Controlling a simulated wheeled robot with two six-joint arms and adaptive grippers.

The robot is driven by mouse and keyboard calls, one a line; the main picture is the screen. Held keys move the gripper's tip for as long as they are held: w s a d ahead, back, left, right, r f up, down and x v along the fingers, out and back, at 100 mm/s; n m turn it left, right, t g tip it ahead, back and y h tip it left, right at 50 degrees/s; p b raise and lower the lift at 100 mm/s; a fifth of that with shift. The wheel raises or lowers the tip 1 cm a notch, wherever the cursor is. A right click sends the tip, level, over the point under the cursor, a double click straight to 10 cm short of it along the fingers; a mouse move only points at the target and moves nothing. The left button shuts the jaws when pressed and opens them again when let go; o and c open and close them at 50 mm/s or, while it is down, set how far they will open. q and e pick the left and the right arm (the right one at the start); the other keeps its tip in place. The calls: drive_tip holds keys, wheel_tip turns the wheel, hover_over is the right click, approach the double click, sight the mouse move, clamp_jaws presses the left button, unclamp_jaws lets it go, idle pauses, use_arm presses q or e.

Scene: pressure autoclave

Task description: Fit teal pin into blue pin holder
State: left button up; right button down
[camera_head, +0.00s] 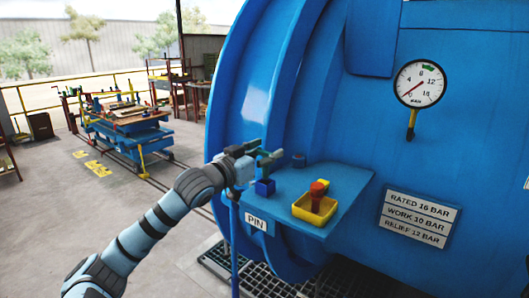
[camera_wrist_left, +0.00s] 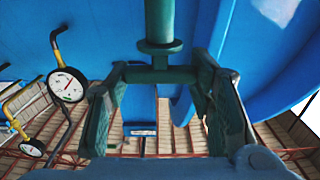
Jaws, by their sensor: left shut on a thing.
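The teal pin (camera_wrist_left: 160,28) shows in the left wrist view as a round shaft with a collar and a crossbar. My left gripper (camera_wrist_left: 160,75) is shut on the crossbar, with one finger at each end. In the head view my left gripper (camera_head: 265,157) is above the left part of the blue shelf. The blue pin holder (camera_head: 264,188), a small block, stands on the shelf right below the gripper. The pin's lower part looks dark there, and I cannot tell whether its tip is in the holder. My right gripper is not in view.
The shelf (camera_head: 333,178) has a PIN label (camera_head: 257,222) at its front. The large blue autoclave (camera_head: 450,130) rises behind, with a gauge (camera_head: 420,84).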

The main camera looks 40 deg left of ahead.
sight(265, 166)
use_arm(q)
drive_tip(key=shift+f+b, duration=1.55)
drive_tip(key=shift+f, duration=0.6)
drive_tip(key=o, duration=1.3)
drive_tip(key=shift+r, duration=0.1)
drive_tip(key=shift+r, duration=0.1)
wheel_tip(265, 166, up, 10)
drive_tip(key=shift+d+f, duration=0.1)
